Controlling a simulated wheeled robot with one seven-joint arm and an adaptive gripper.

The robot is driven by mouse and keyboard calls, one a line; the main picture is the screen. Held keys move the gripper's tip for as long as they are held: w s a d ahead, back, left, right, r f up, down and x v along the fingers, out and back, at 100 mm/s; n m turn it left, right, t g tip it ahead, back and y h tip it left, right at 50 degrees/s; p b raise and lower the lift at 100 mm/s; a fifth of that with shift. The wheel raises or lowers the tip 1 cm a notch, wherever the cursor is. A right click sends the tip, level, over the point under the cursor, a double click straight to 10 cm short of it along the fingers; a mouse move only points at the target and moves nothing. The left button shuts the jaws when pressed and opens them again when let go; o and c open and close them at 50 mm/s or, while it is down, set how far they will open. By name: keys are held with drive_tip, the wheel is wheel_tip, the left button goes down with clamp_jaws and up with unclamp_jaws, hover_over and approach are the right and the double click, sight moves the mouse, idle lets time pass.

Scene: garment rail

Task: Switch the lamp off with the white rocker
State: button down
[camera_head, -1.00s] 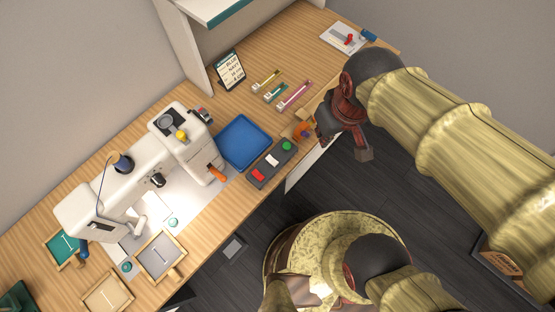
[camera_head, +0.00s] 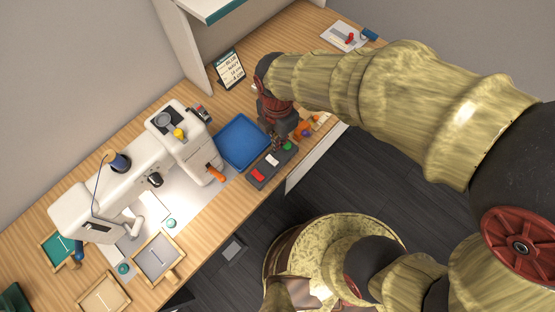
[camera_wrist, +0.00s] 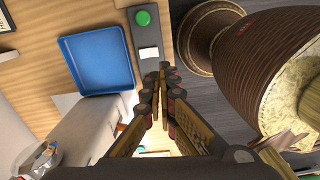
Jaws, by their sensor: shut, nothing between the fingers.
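A dark control box (camera_head: 255,184) lies at the front edge of the wooden table, with a red switch (camera_head: 258,175), the white rocker (camera_head: 272,160) and a green button (camera_head: 288,146) in a row. The wrist view shows the white rocker (camera_wrist: 149,53) and the green button (camera_wrist: 143,18); the red switch is hidden behind the fingers there. My gripper (camera_head: 279,149) is shut and empty above the box, close to the white rocker. In the wrist view its fingertips (camera_wrist: 163,70) lie just below and right of the rocker. I see no touch. I cannot pick out the lamp.
A blue tray (camera_head: 242,141) lies beside the box. A white sewing machine (camera_head: 130,180) with an orange-handled part (camera_head: 216,174) stands to the left. A small sign (camera_head: 229,69) stands behind. Small frames (camera_head: 158,256) lie at the front left. Dark floor lies beyond the table edge.

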drive_tip(key=shift+n, duration=0.6)
drive_tip(key=shift+f, duration=0.15)
drive_tip(key=b, duration=0.5)
approach(277, 167)
wheel_tip(277, 167, down, 5)
drive_tip(key=shift+d+f, duration=0.1)
drive_tip(key=shift+f, duration=0.1)
drive_tip(key=shift+d+f+b, duration=0.1)
drive_tip(key=shift+f+b, duration=0.25)
drive_tip(key=shift+f, duration=0.05)
drive_tip(key=shift+t+y, duration=0.3)
drive_tip(key=shift+r, duration=0.1)
